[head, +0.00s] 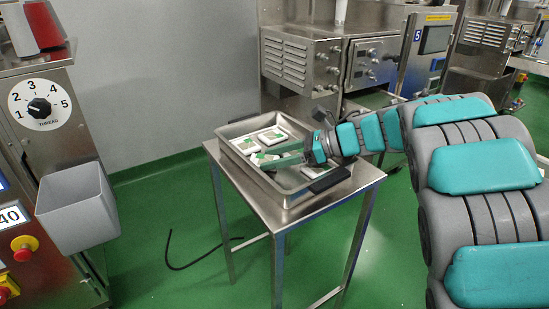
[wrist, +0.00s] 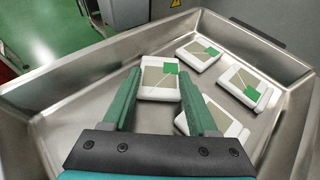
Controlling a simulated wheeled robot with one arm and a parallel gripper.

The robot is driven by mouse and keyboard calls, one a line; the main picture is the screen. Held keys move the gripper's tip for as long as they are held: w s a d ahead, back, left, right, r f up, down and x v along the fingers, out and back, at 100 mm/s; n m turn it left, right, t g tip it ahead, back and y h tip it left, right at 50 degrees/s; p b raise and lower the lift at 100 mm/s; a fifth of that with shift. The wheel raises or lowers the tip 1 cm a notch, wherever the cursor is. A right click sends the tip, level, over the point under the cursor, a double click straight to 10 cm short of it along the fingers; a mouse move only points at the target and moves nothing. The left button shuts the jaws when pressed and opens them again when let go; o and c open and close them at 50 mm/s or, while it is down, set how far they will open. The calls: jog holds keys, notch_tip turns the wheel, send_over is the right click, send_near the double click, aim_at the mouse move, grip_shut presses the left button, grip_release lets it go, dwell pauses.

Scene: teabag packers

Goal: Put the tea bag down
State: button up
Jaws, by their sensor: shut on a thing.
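My gripper (wrist: 158,88) is shut on a tea bag (wrist: 159,72), a white packet with a beige face and a green tag, with one green finger on each side of it. Three other tea bags lie in the tray: one at the back (wrist: 198,54), one at the right (wrist: 246,89), and one partly behind the right finger (wrist: 212,121). In the head view my gripper (head: 272,158) reaches into the tray (head: 285,187) from the right.
The tray stands on a small steel table (head: 292,212). A black piece (head: 330,180) shows at the tray's near right side. A grey bin (head: 76,208) on a machine is at the left. Steel machines (head: 305,65) stand behind. Green floor lies open around the table, with a black cable (head: 195,262).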

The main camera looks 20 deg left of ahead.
jog(key=shift+f, duration=0.15)
jog(key=o, duration=1.3)
jog(key=shift+r, duration=0.25)
jog(key=shift+r+p, duration=0.2)
jog(key=shift+p, duration=0.35)
jog(key=b+v, duration=0.1)
jog(key=v, duration=0.4)
jog(key=b+v, duration=0.1)
jog(key=v, duration=0.4)
jog(key=shift+w+d+f, duration=0.1)
jog(key=shift+d, duration=0.3)
jog(key=shift+d+r, duration=0.3)
jog(key=shift+d, duration=0.25)
